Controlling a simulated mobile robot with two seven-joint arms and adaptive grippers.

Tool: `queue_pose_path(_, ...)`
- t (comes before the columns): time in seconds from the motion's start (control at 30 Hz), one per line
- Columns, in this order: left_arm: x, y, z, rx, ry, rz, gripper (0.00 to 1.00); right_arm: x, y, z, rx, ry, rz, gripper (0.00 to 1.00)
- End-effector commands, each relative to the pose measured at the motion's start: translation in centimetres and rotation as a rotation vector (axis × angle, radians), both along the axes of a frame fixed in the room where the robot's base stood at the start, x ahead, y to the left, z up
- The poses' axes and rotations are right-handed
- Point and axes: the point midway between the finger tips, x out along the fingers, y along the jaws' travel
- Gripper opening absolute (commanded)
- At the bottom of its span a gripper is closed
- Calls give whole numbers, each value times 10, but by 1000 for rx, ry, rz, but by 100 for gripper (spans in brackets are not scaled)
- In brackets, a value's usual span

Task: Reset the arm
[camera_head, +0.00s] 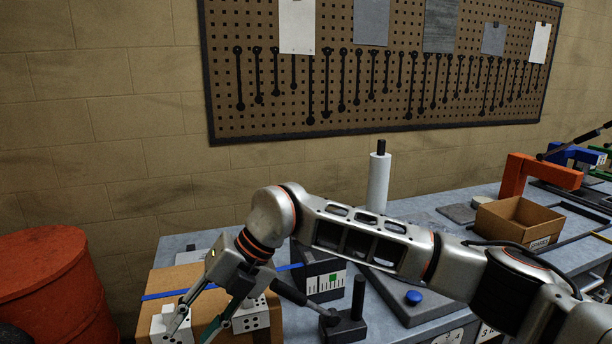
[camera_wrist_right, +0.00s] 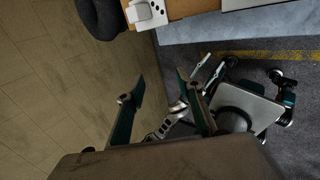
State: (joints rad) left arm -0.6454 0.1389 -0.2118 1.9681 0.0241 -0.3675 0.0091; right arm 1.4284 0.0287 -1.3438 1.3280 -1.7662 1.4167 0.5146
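My right arm (camera_head: 360,240) comes in from the right and stretches across the bench to the left. Its gripper (camera_head: 207,310) points down over a cardboard box with a blue strap (camera_head: 190,278), near white blocks with holes. In the right wrist view the two dark green fingers of the right gripper (camera_wrist_right: 157,95) stand wide apart with nothing between them. I cannot tell from the head view whether they touch the box.
A black block with upright post and slanted rod (camera_head: 345,325) stands close by. A white roll (camera_head: 378,182), an open carton (camera_head: 517,220) and an orange tool (camera_head: 540,172) are behind. A red drum (camera_head: 55,290) stands left. A pegboard (camera_head: 390,70) hangs above.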

Motion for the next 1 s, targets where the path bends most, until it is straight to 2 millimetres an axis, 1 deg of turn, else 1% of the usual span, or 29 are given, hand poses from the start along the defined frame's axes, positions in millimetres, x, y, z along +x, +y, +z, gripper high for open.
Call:
queue_pose_path(0.03,-2,0,-2,0,4,0,36,-19,13,-4,91,68,19,36)
queue_pose_path(0.1,-3,0,-3,0,7,0,36,-40,29,1,223,150,35,36)
queue_pose_path(0.2,-4,0,-5,1,10,0,36,-62,45,16,414,262,28,36)
queue_pose_path(0.27,-4,0,-5,1,11,-1,36,-68,51,26,526,325,6,36)
queue_pose_path(0.33,-5,0,-6,2,12,-1,36,-71,53,38,653,397,-35,36)
queue_pose_path(0.47,-5,0,-6,3,13,-1,36,-62,46,57,876,520,-149,36)
queue_pose_path(0.53,-5,0,-6,3,13,-1,36,-50,36,63,985,580,-233,36)
queue_pose_path(0.63,-5,0,-6,3,13,-1,36,-29,15,63,1124,662,-376,36)
queue_pose_path(0.67,-5,0,-6,3,13,-1,36,-21,7,60,1162,684,-423,36)
queue_pose_path(0.77,-4,0,-6,2,12,-1,36,4,-23,45,1271,750,-598,36)
queue_pose_path(0.8,-4,0,-5,2,12,-1,36,14,-37,35,1307,775,-673,36)
queue_pose_path(0.87,-4,0,-5,2,11,-1,36,27,-59,17,1352,811,-791,36)
queue_pose_path(0.9,-4,0,-5,2,10,-1,36,35,-75,2,1375,831,-874,36)
queue_pose_path(0.97,-4,0,-4,1,9,-1,36,45,-100,-23,1402,861,-1001,36)
queue_pose_path(1.0,-3,0,-4,1,8,-1,36,49,-117,-41,1414,879,-1088,36)
